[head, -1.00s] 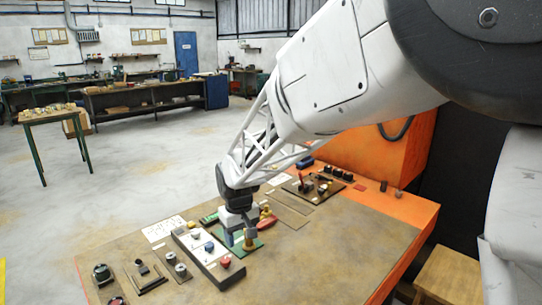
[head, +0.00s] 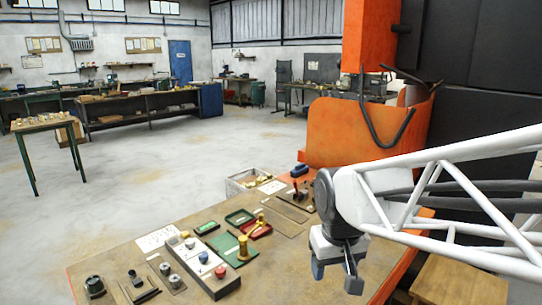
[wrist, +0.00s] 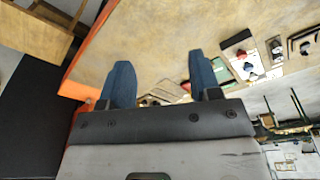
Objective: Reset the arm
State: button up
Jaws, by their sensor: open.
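My gripper (head: 335,273) is open and empty in the head view, held above the right part of the bench and pointing down. In the wrist view its two blue fingers (wrist: 158,84) stand wide apart with nothing between them. The bench top (head: 310,270) lies beneath. A green plate with a brass piece (head: 243,250) sits to the left of the gripper, clear of it. Part of the bench behind the gripper is hidden by my arm.
A control box (head: 203,265) with coloured knobs lies left of the gripper. A red tray (head: 257,231) and a dark green tray (head: 238,217) are behind it. A wire crate (head: 245,181) stands at the far edge. An orange machine (head: 350,135) rises behind the bench.

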jog(key=s+d+m, duration=0.2)
jog(key=s+d, duration=0.4)
jog(key=s, duration=0.6)
jog(key=shift+d+f+t, duration=0.15)
jog(key=shift+f+t, duration=0.25)
jog(key=shift+o, duration=0.2)
jog(key=shift+w, duration=0.15)
dwell(1.9)
